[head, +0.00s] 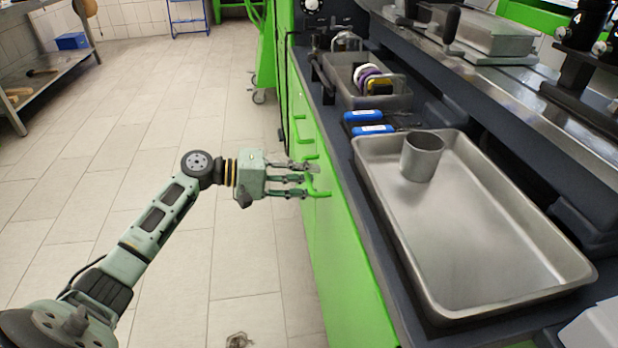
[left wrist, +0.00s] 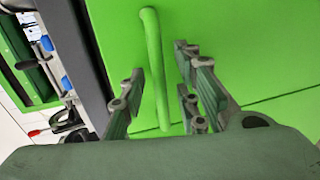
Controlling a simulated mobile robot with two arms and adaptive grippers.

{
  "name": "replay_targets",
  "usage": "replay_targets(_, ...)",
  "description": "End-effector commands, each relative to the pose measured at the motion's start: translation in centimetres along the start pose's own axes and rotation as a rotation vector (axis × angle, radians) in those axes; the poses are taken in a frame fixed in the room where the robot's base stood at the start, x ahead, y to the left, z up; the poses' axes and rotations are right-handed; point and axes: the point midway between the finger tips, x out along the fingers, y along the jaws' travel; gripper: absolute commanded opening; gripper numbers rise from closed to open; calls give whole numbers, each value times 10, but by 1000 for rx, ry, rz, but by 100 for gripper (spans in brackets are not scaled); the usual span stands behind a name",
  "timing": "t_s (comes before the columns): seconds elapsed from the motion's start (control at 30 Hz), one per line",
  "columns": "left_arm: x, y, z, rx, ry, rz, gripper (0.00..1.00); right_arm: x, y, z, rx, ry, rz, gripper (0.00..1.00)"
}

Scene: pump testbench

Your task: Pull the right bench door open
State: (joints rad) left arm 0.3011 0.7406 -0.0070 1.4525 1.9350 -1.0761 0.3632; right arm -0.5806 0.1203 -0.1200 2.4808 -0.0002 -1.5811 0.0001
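The green bench front, with a door panel (head: 340,255), faces the aisle and looks closed. It carries green bar handles. The nearest handle (head: 319,193) is at the fingers of my left gripper (head: 308,180). In the left wrist view the handle (left wrist: 153,60) stands upright between the spread fingers of my left gripper (left wrist: 158,78), against the green panel (left wrist: 265,40). Gaps show between the bar and the fingers on both sides, so the gripper is open around it. My right gripper is in neither view.
Further along the bench front are two more handles, one (head: 305,157) close by. On the worktop stand a metal tray (head: 480,240) with a cup (head: 422,156) and a grey bin (head: 365,90). The tiled floor (head: 230,250) left of the bench is mostly clear.

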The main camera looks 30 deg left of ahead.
Motion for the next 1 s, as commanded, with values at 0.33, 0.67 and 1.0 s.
replay_targets(0.33,8,0,0,1,1,-2,29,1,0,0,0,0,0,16)
replay_targets(0.67,8,0,0,0,1,-2,3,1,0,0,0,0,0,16)
replay_targets(1.0,8,-1,0,0,1,-3,0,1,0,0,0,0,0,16)
